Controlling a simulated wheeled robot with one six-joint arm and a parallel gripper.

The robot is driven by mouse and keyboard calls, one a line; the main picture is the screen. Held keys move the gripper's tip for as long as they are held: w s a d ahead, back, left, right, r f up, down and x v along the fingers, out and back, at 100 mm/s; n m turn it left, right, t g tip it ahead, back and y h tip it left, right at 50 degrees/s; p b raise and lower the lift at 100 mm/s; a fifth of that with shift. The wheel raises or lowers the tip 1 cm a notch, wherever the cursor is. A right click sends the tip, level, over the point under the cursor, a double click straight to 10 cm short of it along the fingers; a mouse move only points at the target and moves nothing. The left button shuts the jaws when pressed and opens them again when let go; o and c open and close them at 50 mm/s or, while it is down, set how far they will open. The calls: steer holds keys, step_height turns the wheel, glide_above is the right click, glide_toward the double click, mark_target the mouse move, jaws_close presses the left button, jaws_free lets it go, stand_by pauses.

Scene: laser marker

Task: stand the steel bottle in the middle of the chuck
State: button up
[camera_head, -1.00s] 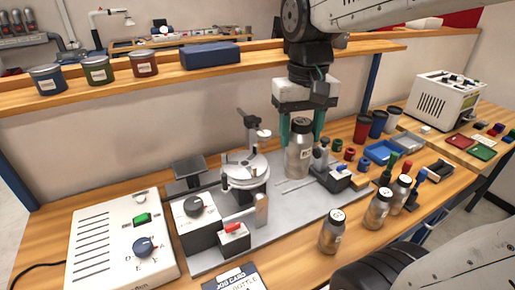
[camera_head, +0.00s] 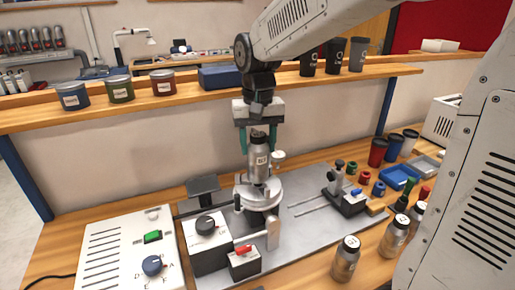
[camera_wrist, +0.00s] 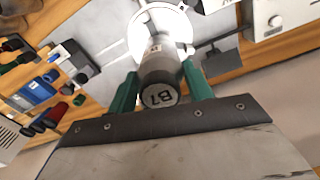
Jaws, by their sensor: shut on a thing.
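The steel bottle (camera_head: 259,161) has a dark cap and a white label. It is upright between the green fingers of my gripper (camera_head: 257,143), which is shut on it. The chuck (camera_head: 258,198) is the round grey piece with jaws on the metal base plate. The bottle is directly over the chuck's middle, its base close to the top face; I cannot tell whether they touch.
Other steel bottles (camera_head: 345,259) stand at the front right. A control box (camera_head: 128,255) is at the left, and a clamp block (camera_head: 347,196) is on the plate's right. Cups (camera_head: 378,152) and blue trays (camera_head: 398,178) are farther right. The shelf (camera_head: 200,92) runs behind my gripper.

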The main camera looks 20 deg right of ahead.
steer(key=shift+f, duration=0.8)
steer(key=o, duration=1)
steer(key=shift+f, duration=0.15)
steer(key=shift+o, duration=0.2)
step_height(320, 180, up, 12)
steer(key=shift+r, duration=0.2)
steer(key=s+d+f+n, duration=0.1)
steer(key=s+f, duration=0.2)
steer(key=s, duration=0.5)
steer(key=s+d+f+t, duration=0.1)
steer(key=s+f, duration=0.3)
steer(key=s, duration=0.4)
steer(key=s+d+f+n, duration=0.1)
steer(key=s+f, duration=0.2)
steer(key=s, duration=0.5)
steer(key=shift+f+n, duration=0.15)
steer(key=shift+n, duration=0.15)
steer(key=shift+s, duration=0.1)
